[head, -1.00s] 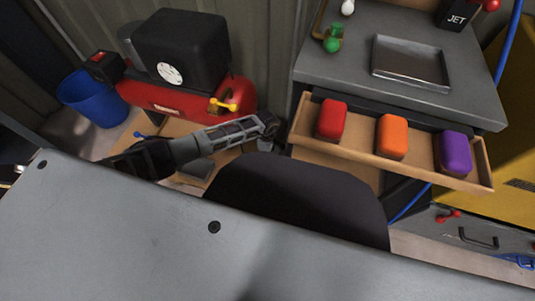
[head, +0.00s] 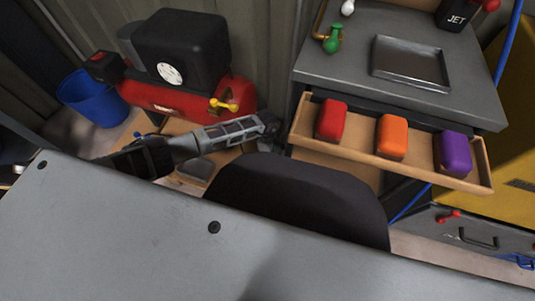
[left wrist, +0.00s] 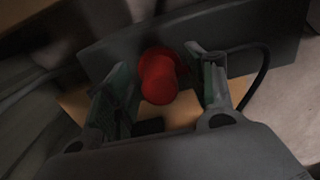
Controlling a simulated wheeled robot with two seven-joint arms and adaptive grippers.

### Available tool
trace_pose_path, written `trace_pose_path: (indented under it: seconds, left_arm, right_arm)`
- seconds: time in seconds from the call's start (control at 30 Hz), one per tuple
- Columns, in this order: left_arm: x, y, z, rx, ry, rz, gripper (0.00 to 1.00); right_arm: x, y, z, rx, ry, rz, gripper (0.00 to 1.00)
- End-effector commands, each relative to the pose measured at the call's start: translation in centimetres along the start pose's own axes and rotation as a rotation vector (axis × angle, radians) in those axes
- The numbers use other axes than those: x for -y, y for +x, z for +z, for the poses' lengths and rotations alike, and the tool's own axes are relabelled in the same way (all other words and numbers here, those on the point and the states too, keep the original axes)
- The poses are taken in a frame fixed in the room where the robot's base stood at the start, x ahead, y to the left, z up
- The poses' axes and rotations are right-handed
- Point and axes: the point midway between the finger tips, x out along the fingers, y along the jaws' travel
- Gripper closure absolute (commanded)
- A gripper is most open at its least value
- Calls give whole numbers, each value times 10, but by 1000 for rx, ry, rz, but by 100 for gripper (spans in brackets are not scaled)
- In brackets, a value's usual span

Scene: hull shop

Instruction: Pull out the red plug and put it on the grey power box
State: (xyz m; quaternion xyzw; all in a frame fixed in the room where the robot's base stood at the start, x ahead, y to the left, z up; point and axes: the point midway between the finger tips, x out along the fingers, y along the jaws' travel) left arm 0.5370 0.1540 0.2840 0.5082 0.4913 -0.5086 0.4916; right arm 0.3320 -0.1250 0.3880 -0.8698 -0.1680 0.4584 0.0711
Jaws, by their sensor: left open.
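The red plug (left wrist: 158,78) shows in the left wrist view as a round red body between the two fingers of my left gripper (left wrist: 165,90). The fingers stand apart on either side of it; I cannot tell whether either touches it. Behind it is a dark grey flat panel or box (left wrist: 267,38); I cannot tell whether this is the grey power box. In the head view my left gripper (head: 268,124) is low, left of the open drawer, and the plug cannot be seen there. My right gripper is not in view.
A black cable (left wrist: 262,80) curves right of the fingers. In the head view, an open drawer (head: 355,151) with red, orange and purple blocks juts out beside my left gripper. A red compressor (head: 175,98) stands behind the arm. A blue bin (head: 92,98) is at left.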

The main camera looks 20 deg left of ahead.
Motion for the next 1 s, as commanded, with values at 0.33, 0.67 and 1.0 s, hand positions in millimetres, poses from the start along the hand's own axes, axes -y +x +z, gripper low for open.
trace_pose_path:
  seconds: [0.33, 0.67, 1.0]
  left_arm:
    - [0, 0, 0, -1, 0, 0, 60]
    - [0, 0, 0, -1, 0, -1, 100]
    - [0, -4, 0, -1, 0, 0, 100]
  right_arm:
    - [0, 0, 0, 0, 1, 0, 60]
    - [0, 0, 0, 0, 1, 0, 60]
    - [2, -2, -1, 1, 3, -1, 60]
